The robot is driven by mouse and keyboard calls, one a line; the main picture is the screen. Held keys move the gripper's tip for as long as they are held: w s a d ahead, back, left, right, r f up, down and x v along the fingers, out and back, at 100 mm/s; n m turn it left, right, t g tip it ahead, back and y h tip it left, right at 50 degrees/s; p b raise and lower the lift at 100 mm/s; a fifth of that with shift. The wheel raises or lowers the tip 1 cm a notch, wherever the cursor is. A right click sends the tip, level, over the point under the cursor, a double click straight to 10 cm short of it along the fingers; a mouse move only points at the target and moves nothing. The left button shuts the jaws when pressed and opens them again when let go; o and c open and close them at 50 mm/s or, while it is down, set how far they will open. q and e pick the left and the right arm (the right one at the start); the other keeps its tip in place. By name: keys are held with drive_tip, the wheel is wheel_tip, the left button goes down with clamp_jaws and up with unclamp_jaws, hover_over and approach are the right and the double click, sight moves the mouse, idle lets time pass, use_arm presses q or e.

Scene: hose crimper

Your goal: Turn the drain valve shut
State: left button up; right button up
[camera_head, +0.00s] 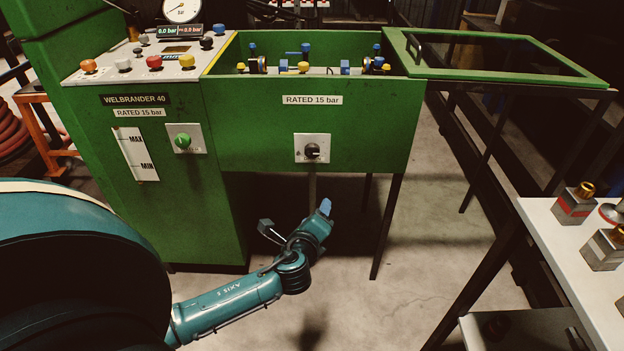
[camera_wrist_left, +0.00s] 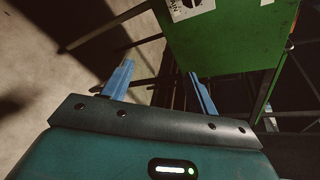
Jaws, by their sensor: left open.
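A black knob (camera_head: 312,151) sits on a white plate on the front of the green trough. Small blue and yellow valve-like parts (camera_head: 303,67) show inside the open trough; I cannot tell whether one is a drain valve. My left gripper (camera_head: 325,206) is below and slightly right of the knob, apart from it. In the left wrist view its two blue fingers (camera_wrist_left: 162,82) are spread with nothing between them, and the knob's plate (camera_wrist_left: 190,6) is partly cut off at the top. My right gripper is out of view.
A control panel (camera_head: 145,62) with coloured knobs and a gauge (camera_head: 182,10) is at upper left. A green button (camera_head: 183,141) is on the cabinet front. The green-framed lid (camera_head: 500,84) stands open at right. A white table (camera_head: 570,250) with metal blocks is at lower right.

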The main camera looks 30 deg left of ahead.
sight(312, 153)
use_arm(q)
drive_tip(key=w+a+r+m+y+b, duration=0.1)
drive_tip(key=w+a, duration=0.2)
drive_tip(key=w, duration=0.2)
drive_tip(key=w+a+r+m+t+y+b, duration=0.1)
drive_tip(key=w+a+b, duration=0.1)
drive_tip(key=w+a, duration=0.2)
drive_tip(key=w+a+r+m+t+y+b, duration=0.1)
drive_tip(key=w+a+b, duration=0.1)
drive_tip(key=w, duration=0.3)
drive_tip(key=shift+w+a+r+m, duration=0.1)
drive_tip(key=shift+w+a+m, duration=0.3)
drive_tip(key=shift+a, duration=0.3)
drive_tip(key=shift+w+a+b, duration=0.35)
drive_tip(key=shift+w+b, duration=0.05)
drive_tip(key=shift+w, duration=0.25)
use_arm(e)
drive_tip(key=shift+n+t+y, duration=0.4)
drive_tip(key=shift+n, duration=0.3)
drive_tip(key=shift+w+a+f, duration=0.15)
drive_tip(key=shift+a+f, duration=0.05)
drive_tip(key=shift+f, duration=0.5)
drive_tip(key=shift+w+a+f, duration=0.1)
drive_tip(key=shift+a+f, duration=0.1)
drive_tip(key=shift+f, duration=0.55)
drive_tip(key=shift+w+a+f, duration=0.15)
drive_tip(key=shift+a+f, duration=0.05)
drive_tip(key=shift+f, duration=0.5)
use_arm(q)
drive_tip(key=shift+c, duration=0.2)
